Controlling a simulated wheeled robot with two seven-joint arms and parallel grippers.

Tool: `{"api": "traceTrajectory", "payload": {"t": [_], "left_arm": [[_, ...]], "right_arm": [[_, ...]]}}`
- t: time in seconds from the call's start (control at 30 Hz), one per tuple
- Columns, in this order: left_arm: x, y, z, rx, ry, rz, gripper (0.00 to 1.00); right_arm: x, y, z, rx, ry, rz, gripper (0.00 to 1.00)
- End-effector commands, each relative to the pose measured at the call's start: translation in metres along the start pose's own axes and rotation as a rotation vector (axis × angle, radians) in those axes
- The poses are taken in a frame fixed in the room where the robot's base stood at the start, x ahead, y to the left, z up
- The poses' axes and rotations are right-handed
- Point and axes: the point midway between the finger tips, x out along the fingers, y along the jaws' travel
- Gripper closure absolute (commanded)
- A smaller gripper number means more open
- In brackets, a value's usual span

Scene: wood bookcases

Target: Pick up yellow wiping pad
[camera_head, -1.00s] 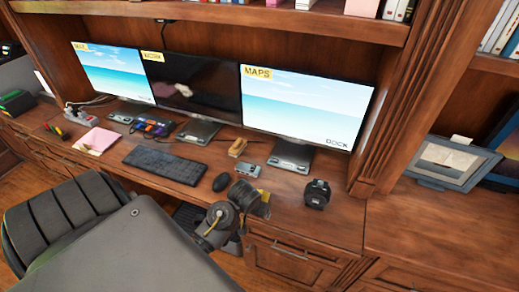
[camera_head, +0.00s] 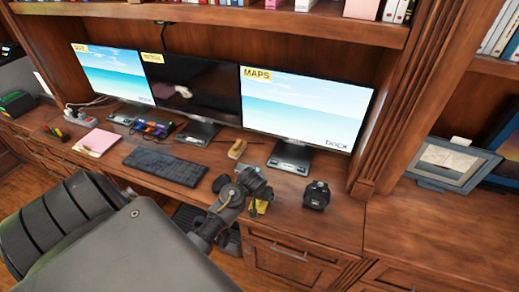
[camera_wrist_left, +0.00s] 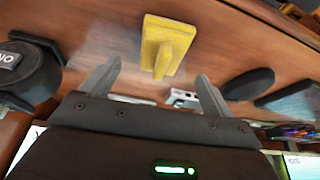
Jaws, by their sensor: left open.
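The yellow wiping pad (camera_head: 262,206) lies near the desk's front edge in the head view, partly hidden by my left gripper. In the left wrist view the pad (camera_wrist_left: 165,42) shows clearly as a flat yellow block with a raised ridge or handle. My left gripper (camera_head: 256,207) is over the desk's front edge, right at the pad. In the wrist view the fingers (camera_wrist_left: 158,72) are spread and empty. The pad lies beyond the fingertips, roughly centred between them. My right gripper is not in view.
A black mouse (camera_head: 221,183) and keyboard (camera_head: 165,166) lie left of the gripper. A black round object (camera_head: 316,195) stands to the right. A tan wooden object (camera_head: 237,148) and the monitors (camera_head: 305,105) are behind. The desk's right part (camera_head: 420,215) is clear.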

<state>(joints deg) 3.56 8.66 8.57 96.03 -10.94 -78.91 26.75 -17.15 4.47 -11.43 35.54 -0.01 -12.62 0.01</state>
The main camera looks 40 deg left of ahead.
Motion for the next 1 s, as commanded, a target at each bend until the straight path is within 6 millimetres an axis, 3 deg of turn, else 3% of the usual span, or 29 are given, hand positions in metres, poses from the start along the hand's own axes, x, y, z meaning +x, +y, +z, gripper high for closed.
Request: {"api": "traceTrajectory", "payload": {"t": [0.17,0.5,0.77,1.0], "left_arm": [[0.009,-0.001,-0.001,0.001,-0.002,-0.002,0.13],[0.049,-0.003,-0.001,0.001,0.000,-0.001,0.13],[0.052,-0.003,-0.001,0.000,0.001,0.000,0.13],[0.051,-0.003,-0.001,0.000,0.001,0.000,0.42]], "right_arm": [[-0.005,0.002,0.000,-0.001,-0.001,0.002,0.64],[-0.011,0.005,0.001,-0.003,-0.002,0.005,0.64],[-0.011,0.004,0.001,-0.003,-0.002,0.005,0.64],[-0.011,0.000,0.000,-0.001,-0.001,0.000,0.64]]}}
